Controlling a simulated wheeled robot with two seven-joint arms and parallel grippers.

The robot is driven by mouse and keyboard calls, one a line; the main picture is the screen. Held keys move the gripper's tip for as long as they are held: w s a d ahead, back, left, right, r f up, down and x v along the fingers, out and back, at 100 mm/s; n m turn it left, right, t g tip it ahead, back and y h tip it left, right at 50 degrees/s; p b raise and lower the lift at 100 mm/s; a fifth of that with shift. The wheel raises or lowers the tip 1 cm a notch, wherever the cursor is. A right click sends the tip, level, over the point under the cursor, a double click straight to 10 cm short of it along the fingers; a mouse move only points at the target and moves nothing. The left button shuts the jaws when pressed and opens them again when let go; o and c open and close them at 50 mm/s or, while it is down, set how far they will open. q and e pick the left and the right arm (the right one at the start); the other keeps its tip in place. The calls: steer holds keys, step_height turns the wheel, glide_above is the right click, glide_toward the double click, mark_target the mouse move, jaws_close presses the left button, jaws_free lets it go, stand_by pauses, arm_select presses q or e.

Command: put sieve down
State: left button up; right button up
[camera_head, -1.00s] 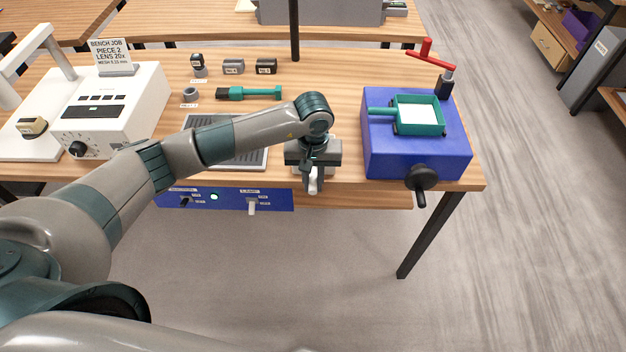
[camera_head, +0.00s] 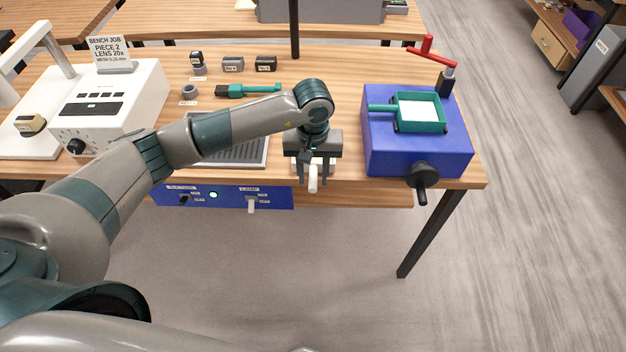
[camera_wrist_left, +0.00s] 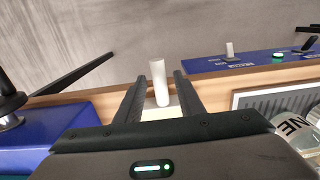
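The sieve (camera_head: 441,127), a teal square frame with a pale inside and a handle to the left, lies on top of the blue box (camera_head: 410,158) at the bench's right. My left gripper (camera_head: 313,178) is at the bench's front edge, left of the blue box and apart from the sieve. Its fingers (camera_wrist_left: 160,77) are spread, with a white upright cylinder (camera_wrist_left: 158,84) showing between them and gaps on both sides. The cylinder also shows in the head view (camera_head: 313,184). What it stands on is mostly hidden. My right gripper is out of view.
A black crank knob (camera_head: 422,176) juts from the blue box's front; a red-handled tool (camera_head: 432,52) stands behind it. A grey grated tray (camera_head: 238,154) lies under my left arm. A teal brush (camera_head: 248,91) and small blocks are farther back. A white machine (camera_head: 110,105) stands left.

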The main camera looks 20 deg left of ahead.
arm_select(q)
step_height(320, 180, up, 8)
steer(key=b, duration=0.3)
steer(key=shift+r+b, duration=0.1)
steer(key=shift+b, duration=0.3)
steer(key=shift+r, duration=0.9)
